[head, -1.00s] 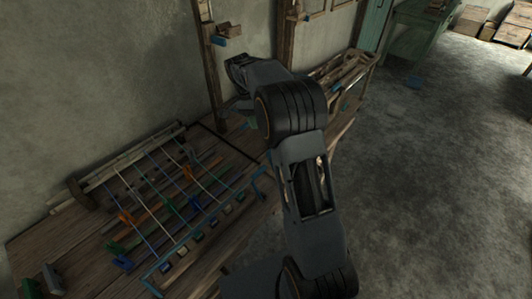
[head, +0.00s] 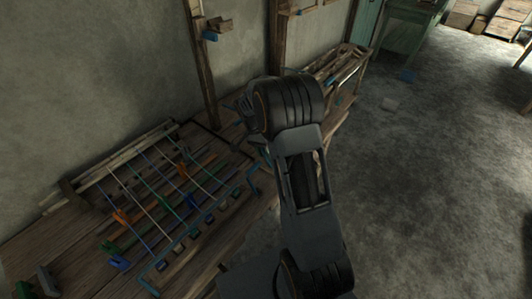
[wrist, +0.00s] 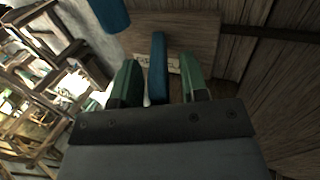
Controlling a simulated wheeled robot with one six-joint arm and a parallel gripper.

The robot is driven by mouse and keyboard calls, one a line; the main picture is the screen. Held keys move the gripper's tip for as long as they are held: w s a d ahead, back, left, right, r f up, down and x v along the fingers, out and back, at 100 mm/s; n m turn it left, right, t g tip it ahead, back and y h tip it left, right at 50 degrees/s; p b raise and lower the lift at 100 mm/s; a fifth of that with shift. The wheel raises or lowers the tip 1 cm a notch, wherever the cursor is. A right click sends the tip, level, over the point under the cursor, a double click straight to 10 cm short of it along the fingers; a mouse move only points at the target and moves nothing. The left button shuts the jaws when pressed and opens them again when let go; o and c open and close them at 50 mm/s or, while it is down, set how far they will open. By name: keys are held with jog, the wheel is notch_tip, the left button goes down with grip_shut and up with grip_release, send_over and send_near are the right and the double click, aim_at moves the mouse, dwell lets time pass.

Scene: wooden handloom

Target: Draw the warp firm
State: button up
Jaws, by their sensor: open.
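My gripper (wrist: 158,82) is open in the wrist view, its two green fingers apart. A blue bar (wrist: 157,62) stands between the fingers, with a gap visible on its right side; I cannot tell whether it touches the left one. A pale label with dark marks (wrist: 173,63) shows behind the bar on a wooden board (wrist: 205,35). In the head view my arm hides the gripper and the bar. The warp cords (head: 163,174), blue and pale, run slanting across the wooden loom bench (head: 75,245) at left.
Orange (head: 121,216), green and blue pieces sit among the cords. A second blue piece (wrist: 110,14) is at the wrist view's top. Wooden posts (head: 200,85) rise behind. The floor (head: 430,180) at right is mostly clear.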

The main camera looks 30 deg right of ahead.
jog(key=shift+s+f, duration=0.1)
jog(key=shift+f, duration=0.1)
jog(key=shift+c, duration=0.3)
grip_shut()
